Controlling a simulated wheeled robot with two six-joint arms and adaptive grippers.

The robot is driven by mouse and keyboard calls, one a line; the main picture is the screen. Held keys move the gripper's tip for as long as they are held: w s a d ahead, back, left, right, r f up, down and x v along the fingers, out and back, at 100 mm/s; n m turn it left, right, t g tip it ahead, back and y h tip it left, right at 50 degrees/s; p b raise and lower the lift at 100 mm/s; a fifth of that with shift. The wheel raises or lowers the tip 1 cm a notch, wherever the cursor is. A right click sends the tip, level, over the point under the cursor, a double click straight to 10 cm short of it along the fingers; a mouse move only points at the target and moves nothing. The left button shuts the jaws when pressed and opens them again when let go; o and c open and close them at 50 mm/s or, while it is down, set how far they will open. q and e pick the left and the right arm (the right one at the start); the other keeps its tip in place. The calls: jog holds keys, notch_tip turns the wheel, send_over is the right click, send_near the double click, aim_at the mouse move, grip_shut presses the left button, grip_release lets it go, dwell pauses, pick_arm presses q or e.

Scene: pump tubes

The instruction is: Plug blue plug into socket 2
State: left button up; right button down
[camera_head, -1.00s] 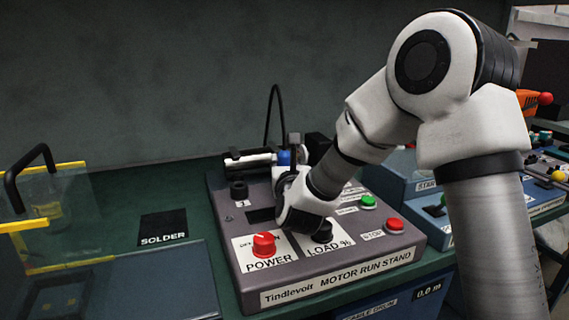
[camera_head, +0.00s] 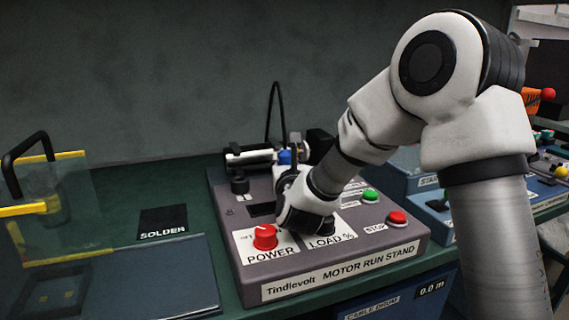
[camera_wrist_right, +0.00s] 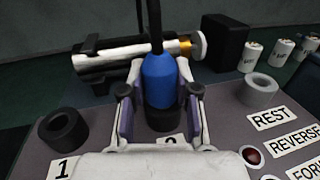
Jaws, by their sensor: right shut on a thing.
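The blue plug (camera_wrist_right: 158,80) stands upright with a dark cable rising from its top. My right gripper (camera_wrist_right: 160,105) is shut on its sides. The plug's lower end is at the black ring of socket 2 (camera_wrist_right: 163,119), whose label is partly hidden by the gripper. I cannot tell how deep it sits. In the head view only a bit of the blue plug (camera_head: 284,157) shows behind my right gripper (camera_head: 288,170). Socket 1 (camera_wrist_right: 63,131), a black ring, is to the left; it also shows in the head view (camera_head: 239,184). My left gripper is not in view.
The motor run stand (camera_head: 340,268) carries a red power knob (camera_head: 265,237), a green button (camera_head: 370,196) and a red stop button (camera_head: 397,217). A white-and-black cylinder (camera_wrist_right: 125,52) lies behind the plug. A grey ring (camera_wrist_right: 261,90) is to the right.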

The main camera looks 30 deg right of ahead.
jog(key=shift+a+f, duration=0.1)
jog(key=shift+f, duration=0.2)
jog(key=shift+r, duration=0.15)
jog(key=shift+d+r+p, duration=0.2)
jog(key=shift+r+p, duration=0.25)
jog(key=shift+r, duration=0.55)
jog(key=shift+b, duration=0.3)
jog(key=shift+b, duration=0.4)
